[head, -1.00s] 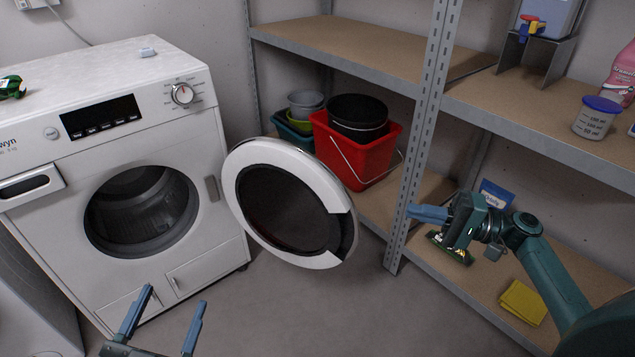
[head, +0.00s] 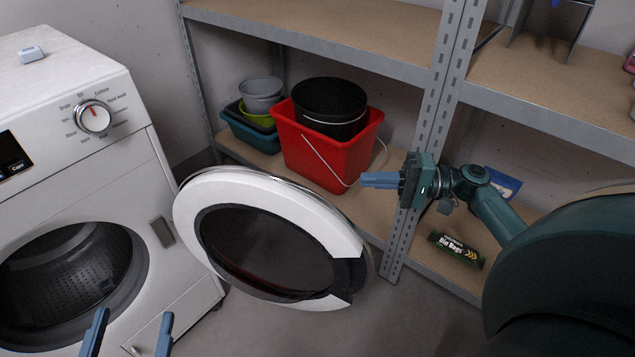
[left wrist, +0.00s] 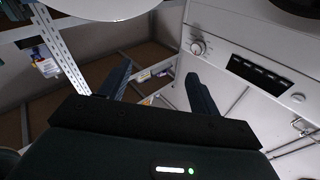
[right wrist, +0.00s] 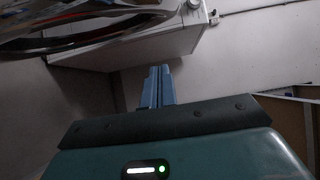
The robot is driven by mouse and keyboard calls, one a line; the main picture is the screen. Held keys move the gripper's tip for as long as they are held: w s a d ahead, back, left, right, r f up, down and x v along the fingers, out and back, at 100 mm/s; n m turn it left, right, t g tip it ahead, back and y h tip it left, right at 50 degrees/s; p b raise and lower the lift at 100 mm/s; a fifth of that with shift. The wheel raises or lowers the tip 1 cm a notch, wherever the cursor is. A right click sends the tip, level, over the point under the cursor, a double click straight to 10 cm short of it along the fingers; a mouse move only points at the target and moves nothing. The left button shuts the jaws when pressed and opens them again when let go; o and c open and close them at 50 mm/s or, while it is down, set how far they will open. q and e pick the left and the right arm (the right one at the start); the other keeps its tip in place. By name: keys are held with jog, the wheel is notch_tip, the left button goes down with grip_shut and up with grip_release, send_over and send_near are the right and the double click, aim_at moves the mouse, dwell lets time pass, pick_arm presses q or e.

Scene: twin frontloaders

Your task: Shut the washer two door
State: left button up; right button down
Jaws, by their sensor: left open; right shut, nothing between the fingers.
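The washer door (head: 330,238), a white ring with dark glass, stands wide open to the right of the white washer (head: 95,180) in the head view. The washer's round opening (head: 70,270) shows its dark drum. My right gripper (head: 368,180) is shut and empty, at the right of the door's upper rim and apart from it in the picture. It also shows shut in the right wrist view (right wrist: 157,88), with the door's rim (right wrist: 90,38) at upper left. My left gripper (head: 132,325) is open and empty, low in front of the washer; it also shows in the left wrist view (left wrist: 160,82).
A shelf unit with a grey metal post (head: 432,130) stands behind and right of the door. A red bucket (head: 325,150) and several tubs sit on its lower shelf. A bin bags roll (head: 456,249) lies further right. Grey floor (head: 260,325) shows below the door.

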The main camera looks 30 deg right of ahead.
jog(key=w+a+b, duration=0.1)
jog(key=a, duration=0.9)
jog(key=shift+w+a, duration=0.2)
jog(key=shift+w, duration=0.05)
jog(key=shift+a, duration=0.1)
